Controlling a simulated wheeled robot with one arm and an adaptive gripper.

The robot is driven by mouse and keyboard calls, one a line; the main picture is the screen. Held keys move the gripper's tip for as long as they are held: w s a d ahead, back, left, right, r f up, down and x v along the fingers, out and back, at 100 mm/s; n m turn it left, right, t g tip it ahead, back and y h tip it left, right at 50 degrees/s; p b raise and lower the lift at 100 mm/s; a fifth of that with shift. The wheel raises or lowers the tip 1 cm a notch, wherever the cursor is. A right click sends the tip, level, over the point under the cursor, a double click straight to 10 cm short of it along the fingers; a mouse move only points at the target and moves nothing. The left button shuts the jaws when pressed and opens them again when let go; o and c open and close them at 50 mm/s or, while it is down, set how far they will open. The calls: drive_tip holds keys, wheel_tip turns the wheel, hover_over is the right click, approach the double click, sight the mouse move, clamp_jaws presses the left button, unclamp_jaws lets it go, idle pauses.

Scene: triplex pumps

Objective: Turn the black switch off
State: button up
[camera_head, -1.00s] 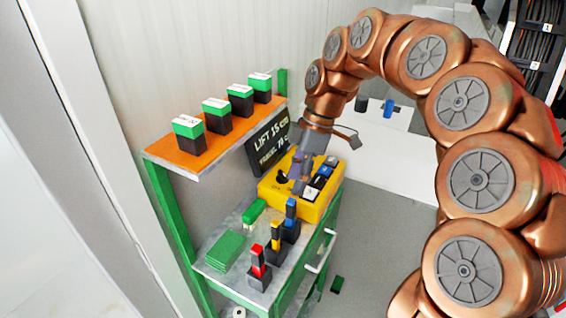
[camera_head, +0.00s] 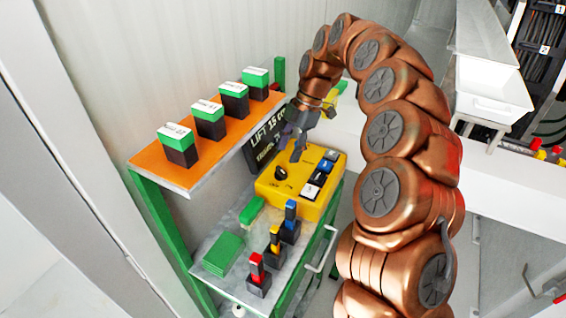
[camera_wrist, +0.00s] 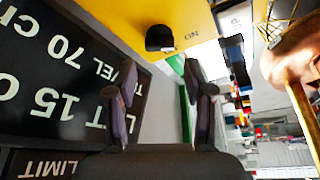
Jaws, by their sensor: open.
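The black switch (camera_head: 281,173) is a rotary knob on top of the yellow control box (camera_head: 266,190), at the box's left side. In the wrist view the black switch (camera_wrist: 160,38) shows at the top centre, upside down, with an "ON" mark beside it. My gripper (camera_head: 297,152) is open and empty, above the back part of the box, behind and a little right of the switch. In the wrist view my gripper's fingers (camera_wrist: 163,82) are spread apart below the switch, and neither visibly touches it.
A dark sign (camera_head: 264,142) with white lettering stands close behind my gripper. White, blue and black buttons (camera_head: 319,178) line the box's right side. Red, yellow and blue-topped levers (camera_head: 274,245) stand in front. An orange shelf (camera_head: 150,160) holds several green-and-black blocks at left.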

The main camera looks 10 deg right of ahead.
sight(281, 169)
drive_tip(key=shift+p+x, duration=0.85)
drive_tip(key=shift+x, duration=2.05)
drive_tip(key=c, duration=0.9)
